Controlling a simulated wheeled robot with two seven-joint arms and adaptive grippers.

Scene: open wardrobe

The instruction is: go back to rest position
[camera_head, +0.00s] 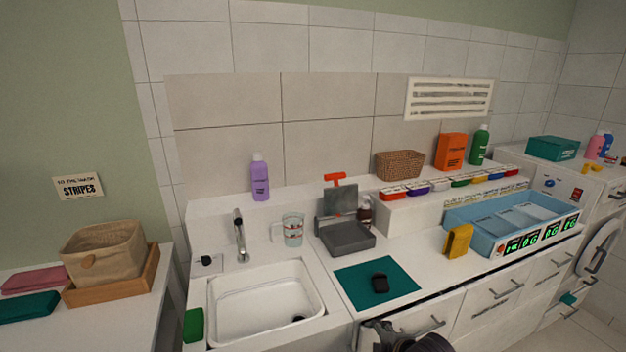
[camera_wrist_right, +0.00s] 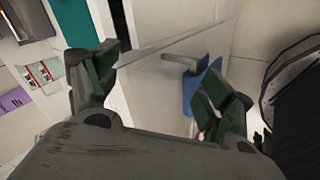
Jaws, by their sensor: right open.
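My right gripper (camera_wrist_right: 160,90) is open, with its two dark green-padded fingers spread wide and nothing held between them. In the head view, a dark part of my right arm (camera_head: 422,343) shows at the bottom edge, in front of the white drawers below the teal mat. My left gripper is not in view.
Drawer fronts (camera_head: 485,310) with handles face me. The wrist view shows a blue item (camera_wrist_right: 192,88) beyond the fingers.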

